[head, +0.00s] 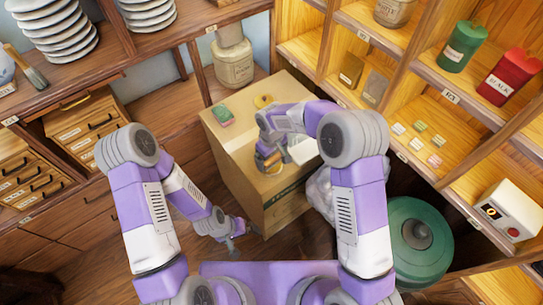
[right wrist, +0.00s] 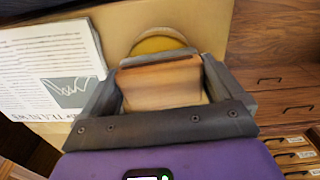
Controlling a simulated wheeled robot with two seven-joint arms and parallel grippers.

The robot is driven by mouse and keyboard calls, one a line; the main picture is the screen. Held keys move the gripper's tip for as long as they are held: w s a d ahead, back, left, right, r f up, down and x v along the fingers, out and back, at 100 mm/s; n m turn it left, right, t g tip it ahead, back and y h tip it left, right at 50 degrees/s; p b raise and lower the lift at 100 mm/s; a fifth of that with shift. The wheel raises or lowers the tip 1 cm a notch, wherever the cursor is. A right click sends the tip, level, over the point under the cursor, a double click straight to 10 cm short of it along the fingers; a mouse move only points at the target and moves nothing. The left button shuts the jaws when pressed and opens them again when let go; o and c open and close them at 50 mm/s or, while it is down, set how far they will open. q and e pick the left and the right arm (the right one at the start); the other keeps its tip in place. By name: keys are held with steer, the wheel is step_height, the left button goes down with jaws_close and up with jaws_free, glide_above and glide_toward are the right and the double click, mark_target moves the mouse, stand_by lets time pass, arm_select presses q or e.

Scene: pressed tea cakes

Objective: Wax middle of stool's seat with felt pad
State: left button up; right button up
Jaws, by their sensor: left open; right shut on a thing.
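My right gripper (head: 268,161) is shut on a tan and orange-brown block (right wrist: 163,82), probably the felt pad, over the top of a cardboard box (head: 224,134). In the right wrist view, the block sits between both fingers. A yellow disc (right wrist: 158,43) shows just beyond it, partly hidden; I cannot tell whether they touch. My left gripper (head: 234,238) is open and empty, low beside the box's left side. No stool seat can be made out for certain; a round green thing (head: 408,258) with a dark raised centre stands on the floor at the right.
A printed paper (right wrist: 48,70) lies beside the block. Shelves with a green canister (head: 461,46) and a red canister (head: 509,76) border the right.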

steer(key=shift+f, duration=0.4)
stand_by(1.5)
steer(key=shift+r+p, duration=2.3)
steer(key=shift+r, duration=1.25)
